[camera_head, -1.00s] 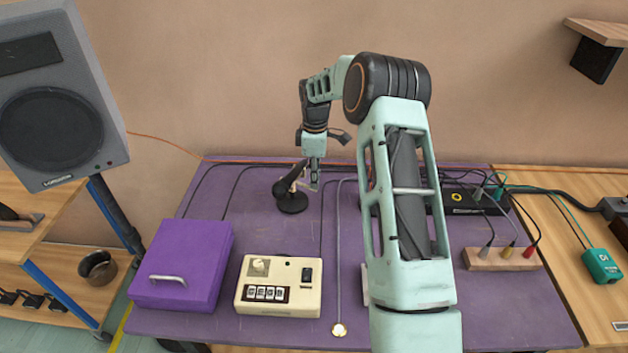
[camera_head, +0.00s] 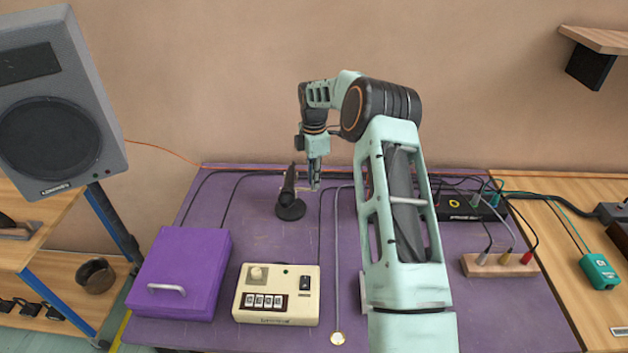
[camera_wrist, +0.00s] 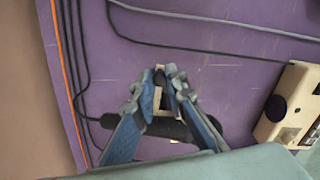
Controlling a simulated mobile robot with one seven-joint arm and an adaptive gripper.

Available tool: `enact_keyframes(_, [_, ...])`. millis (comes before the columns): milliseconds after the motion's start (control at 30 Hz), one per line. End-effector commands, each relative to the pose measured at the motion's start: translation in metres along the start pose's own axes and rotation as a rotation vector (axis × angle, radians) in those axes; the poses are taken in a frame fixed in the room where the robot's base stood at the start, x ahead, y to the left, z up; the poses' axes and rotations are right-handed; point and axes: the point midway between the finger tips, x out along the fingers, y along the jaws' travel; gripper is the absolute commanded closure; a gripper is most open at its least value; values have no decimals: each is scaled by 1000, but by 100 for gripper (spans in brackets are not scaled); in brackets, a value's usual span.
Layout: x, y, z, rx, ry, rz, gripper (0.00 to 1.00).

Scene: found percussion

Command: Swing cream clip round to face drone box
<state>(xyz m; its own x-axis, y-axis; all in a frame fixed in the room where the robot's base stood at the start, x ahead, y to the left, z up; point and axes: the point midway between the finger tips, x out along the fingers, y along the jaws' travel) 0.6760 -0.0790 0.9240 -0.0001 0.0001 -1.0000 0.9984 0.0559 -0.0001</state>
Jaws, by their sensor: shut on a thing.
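My gripper (camera_head: 315,184) is shut on a small cream piece, seemingly the cream clip (camera_wrist: 159,78), which shows between the fingertips in the wrist view. The piece joins a black arm (camera_head: 289,183) on a round black base (camera_head: 291,210), towards the back of the purple table. In the head view the black arm looks nearly upright, just left of my fingers. In the wrist view my gripper (camera_wrist: 166,86) hides part of the clip and the black arm. A cream box (camera_head: 277,295) with a knob, switch and small windows, perhaps the drone box, stands nearer the front; its lamp is green.
A purple box (camera_head: 181,272) with a handle stands at front left. A wooden block with plugs (camera_head: 500,264) and a black unit (camera_head: 468,208) lie to the right. Cables cross the table behind. A thin rod ending in a disc (camera_head: 338,338) lies right of the cream box.

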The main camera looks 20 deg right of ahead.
Motion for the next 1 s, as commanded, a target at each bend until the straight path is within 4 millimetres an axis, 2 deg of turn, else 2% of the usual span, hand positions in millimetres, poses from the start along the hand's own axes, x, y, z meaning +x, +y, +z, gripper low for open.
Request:
enact_keyframes(700, [-2,4,0,-40,-1,4,100])
enact_keyframes(733, [-2,4,0,-40,-1,5,84])
enact_keyframes(800, [-1,4,0,-39,-1,4,77])
enact_keyframes(867, [-1,4,0,-39,0,4,70])
enact_keyframes(1000, [-1,3,0,-38,0,2,70])
